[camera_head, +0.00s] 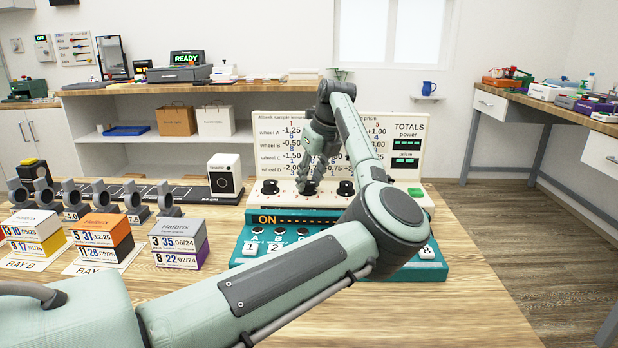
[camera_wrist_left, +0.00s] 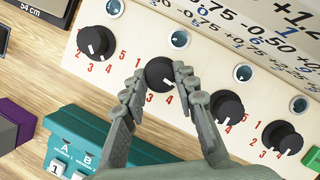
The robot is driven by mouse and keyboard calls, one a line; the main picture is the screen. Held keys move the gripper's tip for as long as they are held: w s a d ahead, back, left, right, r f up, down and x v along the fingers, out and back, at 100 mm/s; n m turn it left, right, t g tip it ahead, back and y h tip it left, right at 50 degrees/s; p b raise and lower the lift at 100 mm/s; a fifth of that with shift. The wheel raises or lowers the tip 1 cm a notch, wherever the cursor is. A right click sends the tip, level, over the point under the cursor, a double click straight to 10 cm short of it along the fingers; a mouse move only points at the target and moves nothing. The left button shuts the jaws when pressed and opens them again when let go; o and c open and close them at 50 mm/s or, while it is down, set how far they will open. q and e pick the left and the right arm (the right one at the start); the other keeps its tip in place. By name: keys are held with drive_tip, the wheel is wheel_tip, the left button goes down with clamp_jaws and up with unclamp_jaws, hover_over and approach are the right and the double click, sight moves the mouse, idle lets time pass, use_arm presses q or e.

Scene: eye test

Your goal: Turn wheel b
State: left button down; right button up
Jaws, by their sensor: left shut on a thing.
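The cream test panel (camera_head: 400,165) stands on the wooden table and has a row of black wheels along its front. Wheel b (camera_wrist_left: 160,70), the second black wheel from the left, sits between the fingers of my left gripper (camera_wrist_left: 158,92). In the head view my left gripper (camera_head: 309,184) comes down from above and hides most of this wheel. The first wheel (camera_wrist_left: 97,42) and the third wheel (camera_wrist_left: 227,106) stand free on either side. My right gripper is not in view.
A teal control box (camera_head: 245,250) with lettered keys stands in front of the panel. A green button (camera_head: 417,193) is at the panel's right end. A white box (camera_head: 225,172) stands left of it. Labelled lens boxes (camera_head: 178,240) fill the table's left side; the right front is clear.

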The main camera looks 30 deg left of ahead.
use_arm(q)
drive_tip(key=shift+n+g, duration=0.3)
drive_tip(key=shift+n, duration=0.5)
drive_tip(key=c, duration=1.2)
unclamp_jaws()
drive_tip(key=shift+r, duration=0.15)
drive_tip(key=v, duration=1.1)
drive_tip(key=shift+d+r, duration=0.2)
drive_tip(key=shift+r, duration=0.15)
drive_tip(key=shift+s+f, duration=0.1)
